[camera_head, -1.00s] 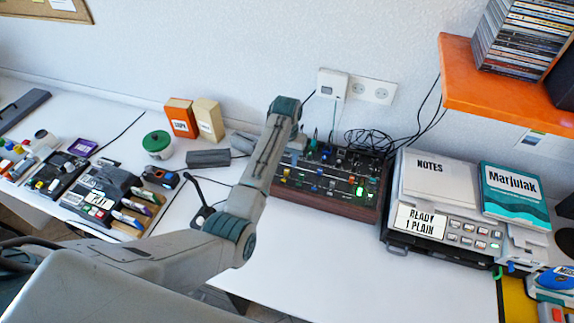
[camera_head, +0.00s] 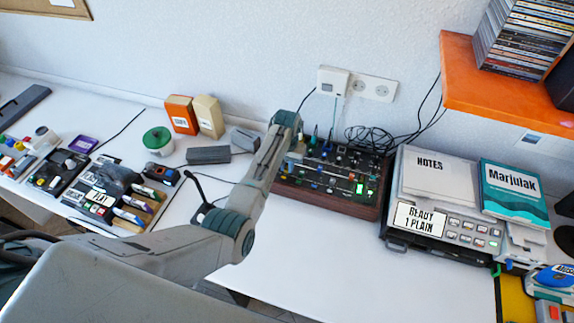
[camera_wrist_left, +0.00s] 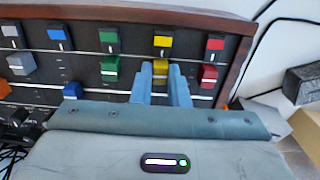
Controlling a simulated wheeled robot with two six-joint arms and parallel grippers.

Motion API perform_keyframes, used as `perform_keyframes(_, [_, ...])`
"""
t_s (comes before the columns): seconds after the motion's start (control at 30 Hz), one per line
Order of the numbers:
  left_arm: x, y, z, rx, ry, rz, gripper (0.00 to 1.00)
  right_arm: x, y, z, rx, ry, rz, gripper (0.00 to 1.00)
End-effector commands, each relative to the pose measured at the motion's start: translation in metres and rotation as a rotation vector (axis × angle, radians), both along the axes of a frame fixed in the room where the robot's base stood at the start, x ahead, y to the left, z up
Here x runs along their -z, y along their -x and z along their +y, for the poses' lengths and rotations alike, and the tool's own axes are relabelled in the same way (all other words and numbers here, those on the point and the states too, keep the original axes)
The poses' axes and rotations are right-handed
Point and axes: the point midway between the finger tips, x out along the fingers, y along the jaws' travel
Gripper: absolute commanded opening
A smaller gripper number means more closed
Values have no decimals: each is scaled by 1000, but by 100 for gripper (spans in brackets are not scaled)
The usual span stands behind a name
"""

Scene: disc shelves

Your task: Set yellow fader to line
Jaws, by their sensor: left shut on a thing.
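The mixer (camera_head: 335,196) is a dark panel in a brown wooden case against the wall. In the left wrist view its panel (camera_wrist_left: 85,75) carries grey, blue, green, yellow and red caps in two rows, with thin white lines across. My left gripper (camera_wrist_left: 163,82) has its two blue-grey fingers on either side of the lower yellow fader cap (camera_wrist_left: 160,68), shut on it. Another yellow cap (camera_wrist_left: 162,41) sits above it. In the head view my left gripper (camera_head: 296,146) reaches the mixer's left part, and the forearm hides the yellow fader. My right gripper is not in view.
A printer-like device (camera_head: 445,225) stands right of the mixer under an orange shelf (camera_head: 490,90). Black cables (camera_head: 365,137) lie behind the mixer. Grey blocks (camera_head: 208,155) and a green-lidded jar (camera_head: 158,141) are to the left. The table in front is clear.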

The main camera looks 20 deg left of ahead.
Motion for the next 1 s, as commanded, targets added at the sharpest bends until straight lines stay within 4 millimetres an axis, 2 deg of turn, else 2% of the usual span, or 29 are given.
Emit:
perform_keyframes(0.17, [2,-6,0,0,-1,0,0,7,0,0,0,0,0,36])
perform_keyframes(0.43, [1,-38,-1,0,-1,-2,0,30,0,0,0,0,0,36])
perform_keyframes(0.8, [-1,-41,-1,0,0,-1,0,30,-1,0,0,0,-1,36])
perform_keyframes(0.83, [-1,-41,-1,0,0,-2,20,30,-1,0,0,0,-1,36])
perform_keyframes(0.9, [-1,-41,-1,0,0,-1,34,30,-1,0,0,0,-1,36])
perform_keyframes(1.0, [-1,-41,-1,0,0,-1,36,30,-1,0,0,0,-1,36])
